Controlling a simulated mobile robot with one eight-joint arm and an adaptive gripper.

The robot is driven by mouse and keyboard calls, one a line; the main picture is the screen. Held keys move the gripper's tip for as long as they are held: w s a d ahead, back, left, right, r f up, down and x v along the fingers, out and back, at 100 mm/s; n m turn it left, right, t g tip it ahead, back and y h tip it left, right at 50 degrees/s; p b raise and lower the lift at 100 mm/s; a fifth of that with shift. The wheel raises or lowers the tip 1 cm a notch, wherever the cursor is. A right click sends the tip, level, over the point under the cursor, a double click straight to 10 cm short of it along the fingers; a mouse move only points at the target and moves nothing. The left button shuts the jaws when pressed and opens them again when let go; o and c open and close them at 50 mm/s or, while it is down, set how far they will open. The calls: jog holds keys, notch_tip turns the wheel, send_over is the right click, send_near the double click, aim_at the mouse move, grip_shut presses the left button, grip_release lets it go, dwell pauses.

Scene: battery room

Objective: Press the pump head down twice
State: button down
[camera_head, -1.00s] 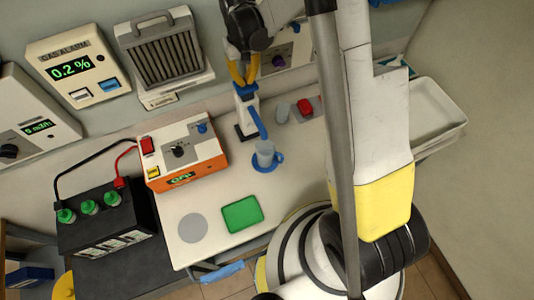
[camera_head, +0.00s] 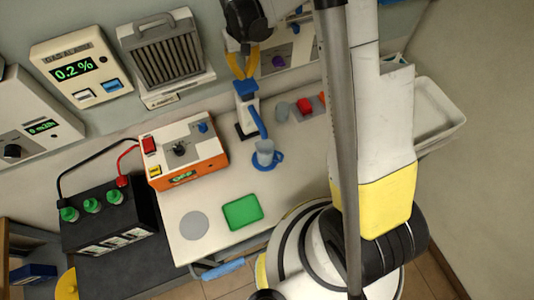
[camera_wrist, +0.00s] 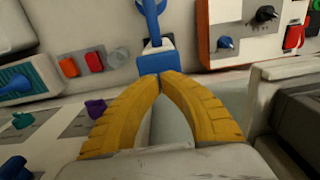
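The pump dispenser (camera_head: 251,118) stands upright at the back of the white worktop, with a white body and dark base. Its blue pump head (camera_head: 245,88) is on top and also shows in the wrist view (camera_wrist: 157,62). A blue spout slants from it toward a pale cup (camera_head: 265,152) on a blue saucer. My gripper (camera_head: 243,77) has yellow fingers pointing down just above the pump head. In the wrist view my gripper's fingertips (camera_wrist: 159,76) come together at the pump head's near edge, with nothing held. I cannot tell whether they touch it.
An orange-and-white control box (camera_head: 184,155) stands left of the pump. A panel with a red button (camera_head: 304,105) is to its right. A green pad (camera_head: 243,212) and grey disc (camera_head: 194,225) lie on clear worktop in front. A black battery (camera_head: 108,215) is far left.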

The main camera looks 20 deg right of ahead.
aim_at(246, 84)
jog(key=shift+f, duration=0.1)
jog(key=shift+f+b, duration=3.05)
jog(key=shift+f, duration=0.15)
jog(key=shift+f+b, duration=0.35)
jog(key=shift+f, duration=0.05)
jog(key=shift+r, duration=0.1)
jog(key=shift+r+p, duration=2.05)
jog(key=shift+r, duration=1.55)
jog(key=shift+r, duration=0.15)
notch_tip(246, 84, up, 6)
jog(key=p, duration=0.3)
